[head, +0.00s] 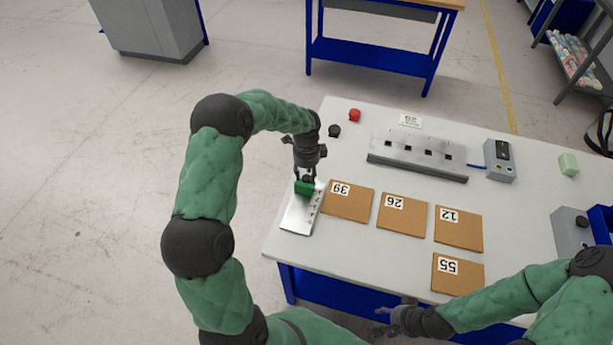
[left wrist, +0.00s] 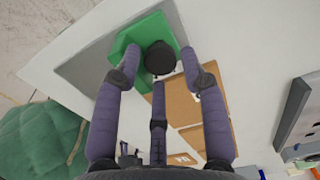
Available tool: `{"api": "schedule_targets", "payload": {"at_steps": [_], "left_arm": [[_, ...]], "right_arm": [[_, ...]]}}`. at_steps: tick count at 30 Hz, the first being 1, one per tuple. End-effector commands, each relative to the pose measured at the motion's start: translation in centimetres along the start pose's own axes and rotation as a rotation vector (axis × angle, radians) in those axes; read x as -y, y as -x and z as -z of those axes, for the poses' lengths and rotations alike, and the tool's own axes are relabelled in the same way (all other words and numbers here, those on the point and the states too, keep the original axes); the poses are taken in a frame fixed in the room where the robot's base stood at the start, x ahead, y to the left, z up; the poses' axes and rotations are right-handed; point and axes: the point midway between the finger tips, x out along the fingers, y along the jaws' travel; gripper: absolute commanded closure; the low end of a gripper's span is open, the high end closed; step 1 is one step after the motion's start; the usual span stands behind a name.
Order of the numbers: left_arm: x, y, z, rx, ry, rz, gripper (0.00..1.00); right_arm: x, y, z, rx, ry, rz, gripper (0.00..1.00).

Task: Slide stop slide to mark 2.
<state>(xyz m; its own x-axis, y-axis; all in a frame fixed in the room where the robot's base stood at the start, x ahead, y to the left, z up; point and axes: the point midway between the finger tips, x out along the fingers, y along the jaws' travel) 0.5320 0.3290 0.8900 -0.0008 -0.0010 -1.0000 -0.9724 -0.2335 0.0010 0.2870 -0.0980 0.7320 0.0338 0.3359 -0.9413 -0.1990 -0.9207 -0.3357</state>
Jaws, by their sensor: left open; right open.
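The slide stop is a green block (head: 303,188) with a dark round knob, on a metal plate (head: 297,214) with marks along its right side, at the table's left end. In the left wrist view the green block (left wrist: 127,50) and its black knob (left wrist: 160,58) show between the fingers. My left gripper (head: 305,178) is open, directly above the block, with its fingers around the knob; I cannot tell whether they touch it. The numbers by the marks are too small to read. My right gripper (head: 394,318) is open and empty near the table's front edge, away from the plate.
Cork squares labelled 39 (head: 347,203), 26 (head: 402,214), 12 (head: 458,232) and 55 (head: 457,275) lie right of the plate. A slotted metal fixture (head: 417,158), a grey box (head: 499,160), a red knob (head: 355,115) and a black knob (head: 334,131) stand behind. A pale green block (head: 568,164) sits far right.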

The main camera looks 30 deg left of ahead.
Motion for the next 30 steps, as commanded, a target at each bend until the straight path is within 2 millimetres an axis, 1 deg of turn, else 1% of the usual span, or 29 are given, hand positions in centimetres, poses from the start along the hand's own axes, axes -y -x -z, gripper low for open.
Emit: {"api": "schedule_targets", "payload": {"at_steps": [1, 4, 13, 16, 17, 18, 24, 26, 30], "left_arm": [[0.0, -0.4, 0.0, 0.0, 0.0, 0.001, 0.58], [0.0, -0.8, 0.0, 0.0, 0.0, 0.002, 0.58], [0.0, -0.9, 0.0, 0.0, 0.0, 0.002, 0.58], [0.0, -0.9, 0.0, 0.0, 0.0, 0.001, 0.86], [0.0, -0.9, 0.0, 0.0, 0.0, 0.001, 0.94], [0.0, -1.0, 0.0, 0.0, 0.0, 0.001, 1.0], [-0.2, -0.9, 0.0, 0.0, 0.0, 0.001, 1.0], [-0.8, -0.9, 0.0, 0.001, 0.0, -0.001, 1.0], [-2.5, -0.9, 0.0, 0.001, 0.0, -0.003, 1.0]], "right_arm": [[0.0, -0.1, 0.0, 0.0, 0.0, 0.0, 0.44], [-0.1, -0.2, 0.0, 0.0, 0.0, 0.0, 0.44], [-0.1, -0.2, 0.0, 0.0, 0.0, 0.0, 0.44], [-0.1, -0.2, 0.0, 0.0, 0.0, 0.0, 0.44], [-0.1, -0.2, 0.0, 0.0, 0.0, 0.0, 0.44], [-0.1, -0.2, 0.0, 0.0, 0.0, 0.0, 0.44], [0.0, -0.1, 0.0, 0.0, 0.0, 0.0, 0.44], [0.0, 0.0, 0.0, 0.0, 0.0, 0.0, 0.44], [0.1, 0.4, 0.0, 0.0, 0.0, 0.0, 0.44]]}}
